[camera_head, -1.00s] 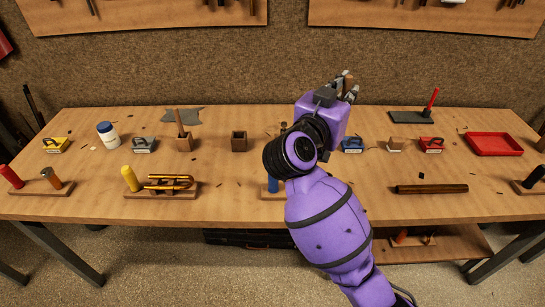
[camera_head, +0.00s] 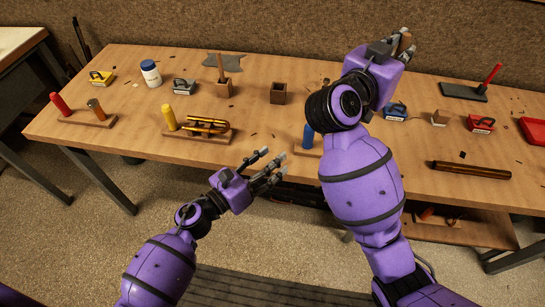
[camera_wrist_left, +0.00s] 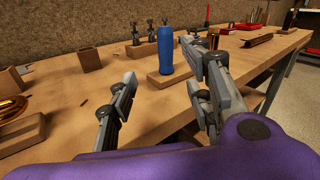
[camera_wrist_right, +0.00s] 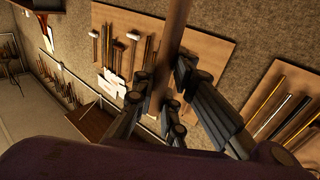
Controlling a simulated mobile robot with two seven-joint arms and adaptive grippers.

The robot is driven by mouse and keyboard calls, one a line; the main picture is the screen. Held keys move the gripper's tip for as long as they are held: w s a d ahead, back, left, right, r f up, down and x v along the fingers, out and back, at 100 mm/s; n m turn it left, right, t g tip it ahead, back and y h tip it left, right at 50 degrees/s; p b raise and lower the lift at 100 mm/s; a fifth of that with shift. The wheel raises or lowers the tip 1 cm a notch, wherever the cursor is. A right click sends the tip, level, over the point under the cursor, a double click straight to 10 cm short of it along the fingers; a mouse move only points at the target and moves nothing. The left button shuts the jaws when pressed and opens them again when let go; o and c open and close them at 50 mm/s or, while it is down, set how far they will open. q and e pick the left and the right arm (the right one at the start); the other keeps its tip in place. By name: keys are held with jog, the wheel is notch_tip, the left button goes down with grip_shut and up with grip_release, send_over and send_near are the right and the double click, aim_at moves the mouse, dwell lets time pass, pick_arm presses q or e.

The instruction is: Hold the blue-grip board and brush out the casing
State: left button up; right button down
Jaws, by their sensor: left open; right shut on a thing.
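The blue grip (camera_head: 308,137) stands upright on a small wooden board (camera_head: 304,153) at the bench's front edge. The grip also shows in the left wrist view (camera_wrist_left: 165,49). My right arm hides the board's right part in the head view, and I cannot make out the casing. My left gripper (camera_head: 270,165) is open and empty, in front of the bench and left of the blue-grip board. My right gripper (camera_head: 402,48) is raised above the bench, shut on a brown wooden handle (camera_wrist_right: 172,35). Whether a brush head is on it cannot be seen.
Left of the blue grip, a yellow-grip board (camera_head: 188,136) carries brass tubing. Behind are an empty wooden block (camera_head: 278,94) and another block (camera_head: 224,90) holding a stick.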

aim_at(305, 135)
pick_arm(q)
jog(key=w+d, duration=0.3)
jog(key=w+d+m, duration=0.1)
jog(key=w+d, duration=0.2)
jog(key=w+d+m, duration=0.1)
jog(key=w+d, duration=0.2)
jog(key=shift+w+d+r+g+h, duration=0.15)
jog(key=shift+r+g+h, duration=0.15)
jog(key=shift+h, duration=0.1)
jog(key=shift+c, duration=0.5)
